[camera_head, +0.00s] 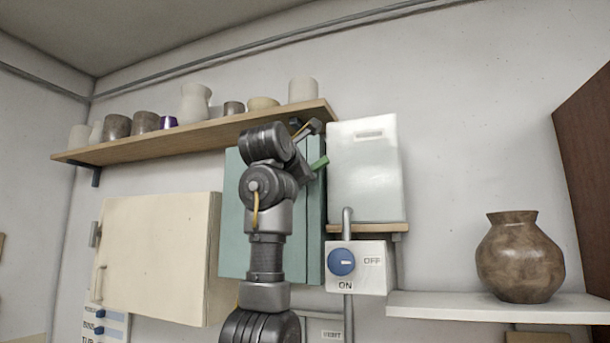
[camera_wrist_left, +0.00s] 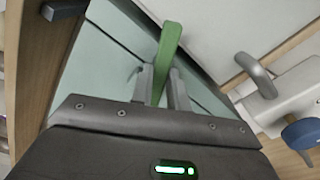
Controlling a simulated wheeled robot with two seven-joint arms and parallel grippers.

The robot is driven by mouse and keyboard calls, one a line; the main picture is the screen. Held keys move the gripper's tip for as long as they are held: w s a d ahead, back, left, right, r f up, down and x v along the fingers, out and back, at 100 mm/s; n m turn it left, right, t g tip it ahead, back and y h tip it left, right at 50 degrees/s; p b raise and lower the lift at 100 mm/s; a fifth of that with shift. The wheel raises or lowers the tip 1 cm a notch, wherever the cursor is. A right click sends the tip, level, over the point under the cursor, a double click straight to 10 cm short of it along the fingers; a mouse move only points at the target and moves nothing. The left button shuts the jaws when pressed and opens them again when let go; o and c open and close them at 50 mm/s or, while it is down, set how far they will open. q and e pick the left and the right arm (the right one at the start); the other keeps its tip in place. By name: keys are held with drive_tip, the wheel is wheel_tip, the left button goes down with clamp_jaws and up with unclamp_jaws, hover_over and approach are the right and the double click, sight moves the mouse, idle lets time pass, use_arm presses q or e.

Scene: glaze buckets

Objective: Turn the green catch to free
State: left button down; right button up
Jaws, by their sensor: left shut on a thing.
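The green catch (camera_head: 320,162) is a short green bar on the front of a teal cabinet (camera_head: 232,225), near its upper right. In the left wrist view the catch (camera_wrist_left: 168,45) sticks out between the fingers of my left gripper (camera_wrist_left: 163,86), slightly tilted in that picture. The gripper is shut on it. In the head view my left arm rises in front of the cabinet and hides much of its door and most of the gripper (camera_head: 312,165). The catch's pivot is not clear to see. My right gripper is not in view.
A wooden shelf (camera_head: 225,128) with several pots runs just above the cabinet. A white box (camera_head: 365,175) sits close on the right, above a switch box with a blue knob (camera_head: 341,262). A brown vase (camera_head: 520,260) stands on a white shelf (camera_head: 480,306). A cream cabinet (camera_head: 155,260) is left.

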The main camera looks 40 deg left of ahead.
use_arm(q)
drive_tip(key=shift+f+n+b, duration=0.15)
drive_tip(key=shift+n+b, duration=1.65)
drive_tip(key=shift+n, duration=4.3)
drive_tip(key=c, duration=1.4)
unclamp_jaws()
drive_tip(key=shift+o, duration=0.2)
drive_tip(key=shift+s, duration=0.15)
